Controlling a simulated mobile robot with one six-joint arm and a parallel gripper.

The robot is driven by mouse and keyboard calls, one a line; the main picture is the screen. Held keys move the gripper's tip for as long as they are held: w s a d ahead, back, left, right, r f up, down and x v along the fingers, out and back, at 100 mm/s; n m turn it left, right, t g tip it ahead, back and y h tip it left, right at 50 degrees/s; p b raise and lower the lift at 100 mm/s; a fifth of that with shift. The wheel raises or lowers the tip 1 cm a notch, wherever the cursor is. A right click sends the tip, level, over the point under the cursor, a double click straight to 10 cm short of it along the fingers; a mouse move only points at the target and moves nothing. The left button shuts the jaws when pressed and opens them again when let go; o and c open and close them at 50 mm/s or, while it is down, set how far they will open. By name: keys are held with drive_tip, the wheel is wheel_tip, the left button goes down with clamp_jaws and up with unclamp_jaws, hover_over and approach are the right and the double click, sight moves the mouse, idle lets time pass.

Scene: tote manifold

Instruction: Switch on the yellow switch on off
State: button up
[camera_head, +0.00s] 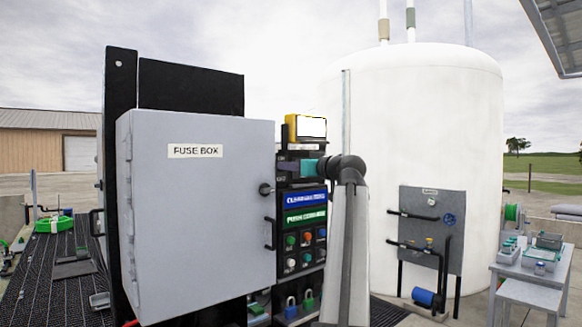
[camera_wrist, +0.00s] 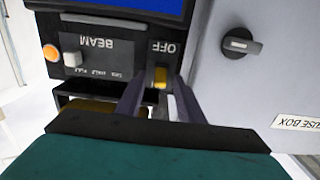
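The yellow switch (camera_wrist: 160,77) is a small rocker on a dark panel in the wrist view. It sits beside an upside-down "OFF" label (camera_wrist: 167,47). My gripper (camera_wrist: 158,92) is open, with its two dark fingers apart. The fingertips point at the switch and lie to either side of it in the picture. I cannot tell whether they touch the panel. In the head view my gripper's teal body (camera_head: 309,168) is at the upper part of the panel stack, and the switch cannot be made out there.
The grey fuse box (camera_head: 200,210) stands close beside the panel; its dark latch (camera_wrist: 240,43) shows in the wrist view. A "BEAM" panel (camera_wrist: 98,55) with a light knob adjoins the switch. Coloured buttons (camera_head: 306,240) sit lower down. A white tank (camera_head: 425,130) stands behind.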

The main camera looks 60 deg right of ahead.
clamp_jaws()
drive_tip(key=shift+w+r+g+y+p, duration=0.1)
drive_tip(key=shift+r+g+y+p, duration=0.3)
drive_tip(key=shift+g, duration=0.3)
unclamp_jaws()
drive_tip(key=shift+f, duration=0.1)
drive_tip(key=b+v, duration=0.4)
drive_tip(key=v, duration=0.9)
drive_tip(key=shift+s+a, duration=0.2)
drive_tip(key=shift+s, duration=0.15)
